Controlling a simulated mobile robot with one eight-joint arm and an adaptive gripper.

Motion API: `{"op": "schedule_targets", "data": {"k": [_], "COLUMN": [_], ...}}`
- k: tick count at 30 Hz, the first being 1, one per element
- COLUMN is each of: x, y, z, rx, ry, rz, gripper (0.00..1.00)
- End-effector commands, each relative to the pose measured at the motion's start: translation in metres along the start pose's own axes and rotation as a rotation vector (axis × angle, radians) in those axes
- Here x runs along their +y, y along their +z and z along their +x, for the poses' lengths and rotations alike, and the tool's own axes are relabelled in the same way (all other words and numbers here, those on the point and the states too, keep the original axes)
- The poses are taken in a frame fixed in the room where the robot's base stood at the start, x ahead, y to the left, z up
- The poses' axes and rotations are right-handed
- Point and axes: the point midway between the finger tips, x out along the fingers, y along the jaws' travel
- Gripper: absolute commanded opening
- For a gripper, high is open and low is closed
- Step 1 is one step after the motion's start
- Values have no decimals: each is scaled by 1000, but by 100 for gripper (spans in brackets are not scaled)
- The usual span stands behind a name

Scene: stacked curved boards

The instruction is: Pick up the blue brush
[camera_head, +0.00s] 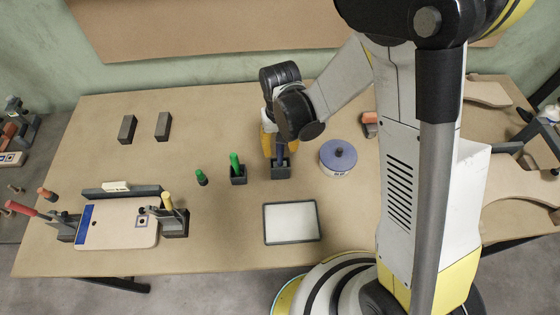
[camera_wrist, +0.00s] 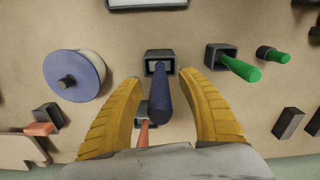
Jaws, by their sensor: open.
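The blue brush (camera_wrist: 161,95) stands upright in a dark square holder (camera_wrist: 150,57), its dark blue handle pointing up toward the wrist camera. My gripper (camera_wrist: 160,82) is open, with one yellow finger on each side of the handle. Gaps show between the handle and both fingers in the wrist view. In the head view my gripper (camera_head: 277,148) points down over the holder (camera_head: 280,172), and my wrist and fingers hide most of the brush.
A green-handled tool (camera_head: 236,163) stands in its own holder to the left, with a shorter green one (camera_head: 201,177) beyond. A purple-topped round tin (camera_head: 338,156) is at the right. A red-orange handle (camera_wrist: 143,134) shows close behind the brush. A white tray (camera_head: 291,222) lies in front.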

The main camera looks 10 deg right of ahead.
Motion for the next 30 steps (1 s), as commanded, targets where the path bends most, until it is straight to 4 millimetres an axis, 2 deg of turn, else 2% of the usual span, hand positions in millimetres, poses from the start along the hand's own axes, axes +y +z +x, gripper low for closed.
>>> {"op": "schedule_targets", "data": {"k": [3,4,8,9,17,20,23,30], "x": [0,0,0,0,0,0,0,0], "y": [0,0,0,0,0,0,0,0], "z": [-1,-1,-1,-1,-1,-7,-23,-75], "rx": [0,0,0,0,0,0,0,0], "ry": [0,0,0,0,0,0,0,0], "rz": [0,0,0,0,0,0,0,0], "gripper": [47,42,2,0,0,0,0,0]}}
